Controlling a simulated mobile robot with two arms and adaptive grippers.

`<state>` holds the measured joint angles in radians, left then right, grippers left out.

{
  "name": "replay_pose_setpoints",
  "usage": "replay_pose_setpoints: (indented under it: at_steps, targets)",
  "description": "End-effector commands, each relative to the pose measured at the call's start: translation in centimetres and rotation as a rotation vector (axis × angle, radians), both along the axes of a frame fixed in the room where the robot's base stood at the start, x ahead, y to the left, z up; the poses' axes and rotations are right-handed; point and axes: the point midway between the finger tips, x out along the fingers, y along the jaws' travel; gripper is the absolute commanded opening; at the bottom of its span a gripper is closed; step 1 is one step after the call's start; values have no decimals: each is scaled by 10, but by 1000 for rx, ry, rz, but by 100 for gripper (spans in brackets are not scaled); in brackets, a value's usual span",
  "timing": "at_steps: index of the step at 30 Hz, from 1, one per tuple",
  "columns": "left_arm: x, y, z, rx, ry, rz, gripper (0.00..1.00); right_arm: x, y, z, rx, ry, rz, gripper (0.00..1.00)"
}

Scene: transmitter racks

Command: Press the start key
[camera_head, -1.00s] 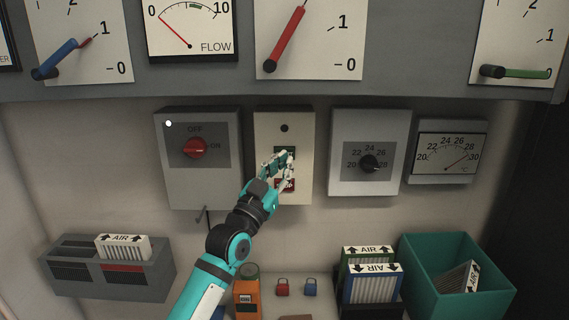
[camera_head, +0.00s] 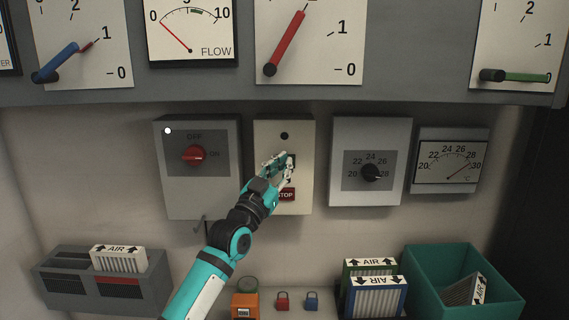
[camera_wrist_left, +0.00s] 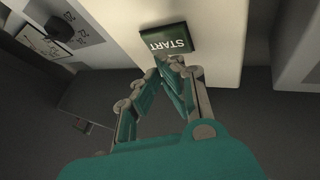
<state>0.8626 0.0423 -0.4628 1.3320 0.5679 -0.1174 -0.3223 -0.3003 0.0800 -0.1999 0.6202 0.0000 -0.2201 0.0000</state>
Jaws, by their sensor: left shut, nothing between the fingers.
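The green start key (camera_wrist_left: 172,40) shows in the left wrist view, with "START" upside down on it, on a cream control box (camera_head: 264,132). In the head view my left gripper (camera_head: 282,162) covers most of this key. My left gripper is shut and empty, its fingertips (camera_wrist_left: 168,62) right at the key's edge in the wrist view; I cannot tell whether they touch it. The red stop key (camera_head: 287,195) shows below the gripper, partly hidden by it. A dark round lamp (camera_head: 284,136) sits above the keys. My right gripper is not in view.
A grey switch box with a red knob (camera_head: 194,154) is left of the control box; a dial box (camera_head: 370,172) and a temperature gauge (camera_head: 452,160) are right. Below are a grey filter rack (camera_head: 60,290), a teal bin (camera_head: 425,270) and small padlocks (camera_head: 282,300).

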Motion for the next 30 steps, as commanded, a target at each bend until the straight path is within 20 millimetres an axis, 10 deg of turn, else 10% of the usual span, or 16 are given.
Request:
replay_pose_setpoints:
  at_steps: [30]
  targets:
    - [6, 0, -1, 0, -1, 0, 0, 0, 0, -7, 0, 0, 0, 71]
